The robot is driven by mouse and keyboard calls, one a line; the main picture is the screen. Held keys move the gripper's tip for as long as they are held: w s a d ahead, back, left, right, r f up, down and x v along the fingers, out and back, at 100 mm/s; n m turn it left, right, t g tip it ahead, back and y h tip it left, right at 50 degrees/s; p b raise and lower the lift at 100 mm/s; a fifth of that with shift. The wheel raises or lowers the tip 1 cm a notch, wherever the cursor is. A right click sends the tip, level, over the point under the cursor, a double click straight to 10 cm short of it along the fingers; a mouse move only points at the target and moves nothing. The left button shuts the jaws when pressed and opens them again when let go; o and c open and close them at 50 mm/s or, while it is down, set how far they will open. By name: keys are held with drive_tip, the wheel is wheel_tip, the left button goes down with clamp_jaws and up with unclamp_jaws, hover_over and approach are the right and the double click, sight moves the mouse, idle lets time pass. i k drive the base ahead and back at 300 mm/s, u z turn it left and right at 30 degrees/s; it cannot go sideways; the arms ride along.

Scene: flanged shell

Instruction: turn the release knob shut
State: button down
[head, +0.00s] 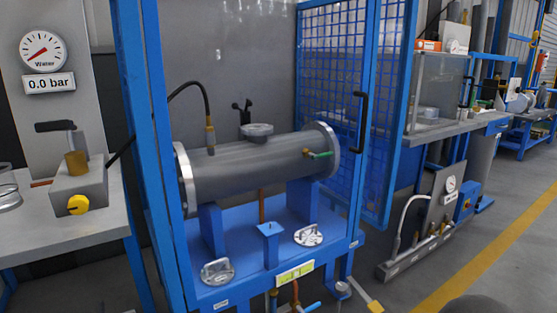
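A yellow knob (77,204), which looks like the release knob, sits on the front of a grey pump block (84,184) at the left. I cannot tell from its look whether it is open or shut. The block carries a brass cylinder (76,163) and a dark lever handle (55,126), and stands on a grey bench top (60,235). Above, a round white gauge (43,51) has a red needle, and a plate (49,84) reads 0.0 bar. My gripper is not in view.
Right of the bench, a blue frame (133,120) encloses a grey flanged shell (250,162) on blue supports. A blue mesh door (385,120) stands at its right. A black hose runs from the block towards the frame. Open floor (400,295) lies at the lower right.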

sight(78, 204)
drive_tip(key=z, duration=0.05)
drive_tip(key=i, duration=0.95)
drive_tip(key=u, duration=2.45)
